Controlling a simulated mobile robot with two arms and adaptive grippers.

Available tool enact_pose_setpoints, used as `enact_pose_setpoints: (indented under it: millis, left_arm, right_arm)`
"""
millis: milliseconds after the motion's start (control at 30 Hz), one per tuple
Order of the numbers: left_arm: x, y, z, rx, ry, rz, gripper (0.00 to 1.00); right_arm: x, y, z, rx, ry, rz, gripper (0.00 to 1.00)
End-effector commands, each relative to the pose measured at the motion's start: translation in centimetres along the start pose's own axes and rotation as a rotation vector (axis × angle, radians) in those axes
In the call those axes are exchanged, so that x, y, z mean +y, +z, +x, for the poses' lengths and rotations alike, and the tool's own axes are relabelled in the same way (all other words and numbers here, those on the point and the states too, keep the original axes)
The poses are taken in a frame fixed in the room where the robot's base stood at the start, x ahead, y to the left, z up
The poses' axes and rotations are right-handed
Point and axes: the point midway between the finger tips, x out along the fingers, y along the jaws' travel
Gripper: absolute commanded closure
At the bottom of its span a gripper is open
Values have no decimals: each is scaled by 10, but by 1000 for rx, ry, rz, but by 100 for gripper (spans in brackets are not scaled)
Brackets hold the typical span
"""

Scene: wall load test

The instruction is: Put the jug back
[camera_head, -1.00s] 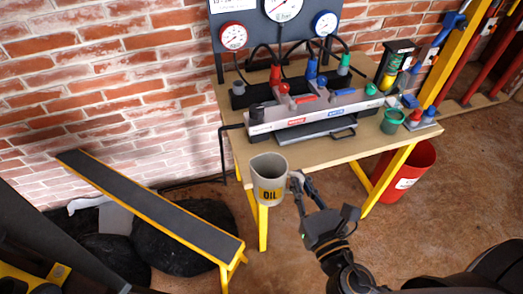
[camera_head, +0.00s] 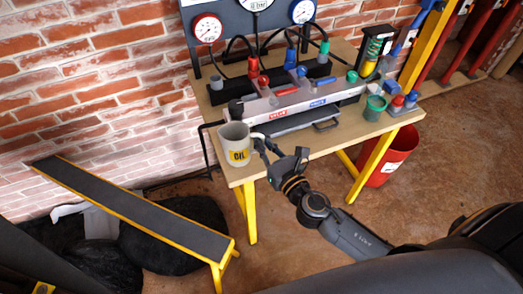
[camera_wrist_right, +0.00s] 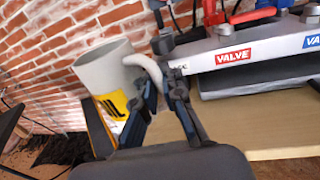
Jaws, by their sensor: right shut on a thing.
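The jug (camera_head: 234,146) is a light grey cup with a yellow OIL label. In the head view it is upright at the left front corner of the wooden table (camera_head: 290,157). I cannot tell whether its base touches the table top. My right gripper (camera_head: 262,146) is shut on the jug's handle, on the jug's right side. The right wrist view shows the jug (camera_wrist_right: 103,75) tilted in the picture, with the pale handle (camera_wrist_right: 147,68) between the fingers (camera_wrist_right: 165,80). My left gripper is not in view.
A valve manifold (camera_head: 290,100) with gauges behind it stands on the table. A green cup (camera_head: 375,107) stands at the right of the table. A red bin (camera_head: 394,158) is beneath its right end. A low yellow-edged bench (camera_head: 130,210) stands at left, with black bags (camera_head: 170,240) behind it.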

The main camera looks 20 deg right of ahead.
Motion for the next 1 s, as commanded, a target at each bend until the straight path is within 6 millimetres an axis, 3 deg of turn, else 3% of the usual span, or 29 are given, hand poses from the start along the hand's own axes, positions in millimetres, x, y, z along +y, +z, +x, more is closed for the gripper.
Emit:
enact_pose_setpoints:
  millis: [167, 400, 867, 1000]
  left_arm:
    - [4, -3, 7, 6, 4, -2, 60]
    - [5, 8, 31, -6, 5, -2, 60]
    - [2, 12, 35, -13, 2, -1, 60]
    - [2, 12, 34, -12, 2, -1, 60]
  right_arm:
    - [-5, -10, 8, -3, 0, -1, 100]
    - [-8, -44, 12, -1, -1, 1, 100]
    - [-8, -50, 12, -1, 0, 0, 100]
    - [-8, -49, 12, 0, 0, 0, 70]
